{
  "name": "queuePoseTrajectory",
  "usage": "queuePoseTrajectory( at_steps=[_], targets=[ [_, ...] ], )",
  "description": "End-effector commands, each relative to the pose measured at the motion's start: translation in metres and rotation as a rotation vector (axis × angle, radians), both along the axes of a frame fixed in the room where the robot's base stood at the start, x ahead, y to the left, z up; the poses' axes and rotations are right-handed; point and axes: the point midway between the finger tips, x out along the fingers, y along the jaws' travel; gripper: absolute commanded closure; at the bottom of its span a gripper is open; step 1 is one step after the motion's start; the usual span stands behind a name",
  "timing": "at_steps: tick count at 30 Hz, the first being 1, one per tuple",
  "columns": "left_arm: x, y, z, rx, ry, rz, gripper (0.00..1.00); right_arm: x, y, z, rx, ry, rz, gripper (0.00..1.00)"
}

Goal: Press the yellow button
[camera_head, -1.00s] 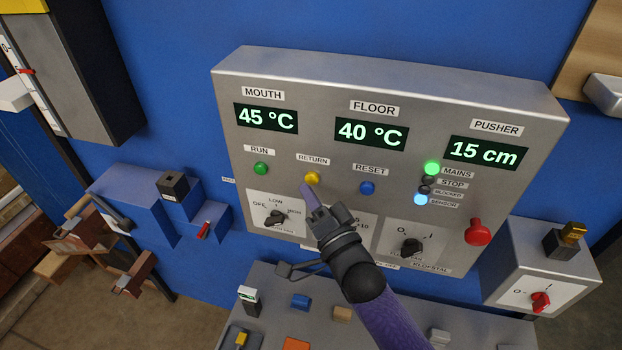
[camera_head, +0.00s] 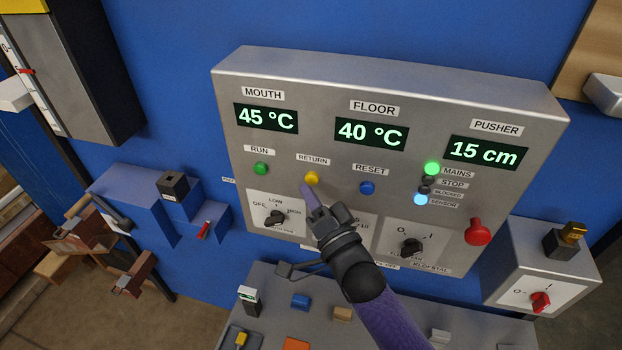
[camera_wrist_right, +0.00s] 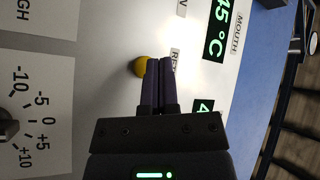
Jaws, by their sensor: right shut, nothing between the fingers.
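The yellow button (camera_head: 312,178) sits under the RETURN label on the grey control panel (camera_head: 400,85). My right gripper (camera_head: 306,188) is shut and empty, its purple fingertips just below the button in the head view. In the right wrist view the yellow button (camera_wrist_right: 141,66) shows beside the shut fingertips (camera_wrist_right: 158,62), which cover part of it. I cannot tell whether the tips touch the button. My left gripper is not in view.
A green button (camera_head: 261,168) is to the left and a blue button (camera_head: 367,187) to the right. A grey shelf (camera_head: 270,285) with small blocks lies beneath the panel.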

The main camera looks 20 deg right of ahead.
Motion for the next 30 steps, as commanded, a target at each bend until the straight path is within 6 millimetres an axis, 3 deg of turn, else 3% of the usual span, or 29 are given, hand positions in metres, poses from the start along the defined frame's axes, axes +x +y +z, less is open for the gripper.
queuePoseTrajectory(
  at_steps=[30],
  targets=[
    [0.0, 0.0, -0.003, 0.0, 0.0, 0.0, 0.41, 0.011, -0.007, 0.0, -0.001, 0.0, 0.0, 1.0]
  ],
)
